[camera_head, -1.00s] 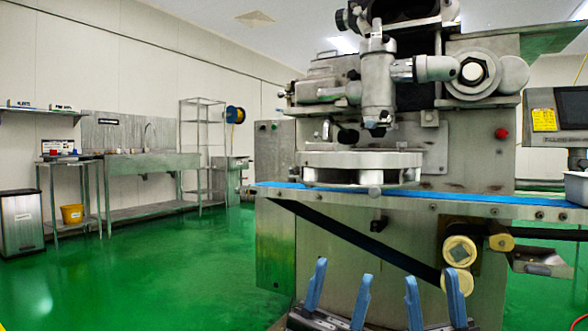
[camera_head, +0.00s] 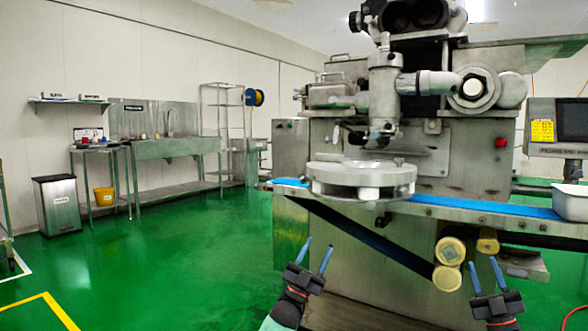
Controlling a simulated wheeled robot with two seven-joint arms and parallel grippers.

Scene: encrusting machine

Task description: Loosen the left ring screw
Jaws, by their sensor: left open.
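The encrusting machine (camera_head: 330,262) stands in front of me, grey steel. On its upper part is a vertical metal cylinder (camera_head: 384,95) with a side tube leading right to a round ring fitting (camera_head: 475,88). A metal assembly (camera_head: 335,93) sits left of the cylinder. I cannot tell which small part is the left ring screw. My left gripper (camera_head: 318,243) is low in front of the machine, fingers up, spread and empty. My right gripper (camera_head: 482,260) is lower right, fingers up, apart and empty. Both are below the belt and clear of the upper fittings.
A round metal disc (camera_head: 362,177) sits over the blue belt (camera_head: 500,210), which runs across the machine's front. Yellowish rollers (camera_head: 448,250) are below it. A white tray (camera_head: 570,202) and a control screen (camera_head: 572,120) are at right. Green floor (camera_head: 170,260) is open at left.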

